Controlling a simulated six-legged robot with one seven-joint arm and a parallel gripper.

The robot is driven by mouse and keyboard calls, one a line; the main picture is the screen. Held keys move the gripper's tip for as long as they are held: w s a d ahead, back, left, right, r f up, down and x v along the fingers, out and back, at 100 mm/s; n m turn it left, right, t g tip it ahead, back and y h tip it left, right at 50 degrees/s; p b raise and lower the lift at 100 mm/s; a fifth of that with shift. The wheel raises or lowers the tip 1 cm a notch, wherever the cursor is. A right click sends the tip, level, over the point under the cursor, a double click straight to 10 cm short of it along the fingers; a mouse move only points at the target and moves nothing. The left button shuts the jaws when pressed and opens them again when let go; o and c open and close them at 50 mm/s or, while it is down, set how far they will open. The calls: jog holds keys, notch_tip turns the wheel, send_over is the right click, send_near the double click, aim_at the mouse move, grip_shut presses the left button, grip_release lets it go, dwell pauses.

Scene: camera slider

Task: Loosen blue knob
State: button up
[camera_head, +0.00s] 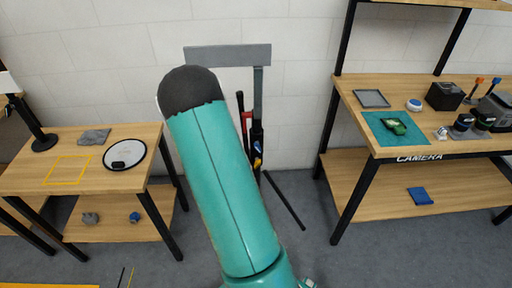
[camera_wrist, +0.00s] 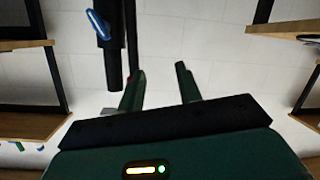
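The blue knob (camera_wrist: 99,24) is a long blue lever on a black post (camera_wrist: 112,62) at the upper left of the wrist view. My gripper (camera_wrist: 160,72) is open and empty. Its two dark green fingers stand well apart, below and to the right of the knob and not touching it. The left finger appears close to the post's lower end; I cannot tell the depth gap. In the head view, a black stand (camera_head: 257,135) carries a grey slider rail (camera_head: 228,56), with small coloured parts on the post. My teal arm hides part of the stand, and my gripper is hidden.
A wooden table (camera_head: 60,190) stands left with a round white reflector (camera_head: 124,154). A wooden workbench (camera_head: 350,100) stands right with a teal mat (camera_head: 374,123) and several camera items. The stand's leg (camera_head: 284,199) reaches out between them. Grey floor is open around it.

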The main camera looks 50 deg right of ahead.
aim_at(258, 149)
jog(key=s+d+f+n+t+h, duration=0.1)
jog(key=s+d+f+n+h, duration=0.2)
jog(key=s+f, duration=0.45)
jog(key=shift+m, duration=0.5)
jog(key=x, duration=0.4)
jog(key=r+x, duration=0.1)
jog(key=x, duration=0.3)
jog(key=s+d+x, duration=0.1)
jog(key=x, duration=0.4)
jog(key=shift+s+r, duration=0.15)
jog(key=shift+r, duration=0.1)
grip_shut()
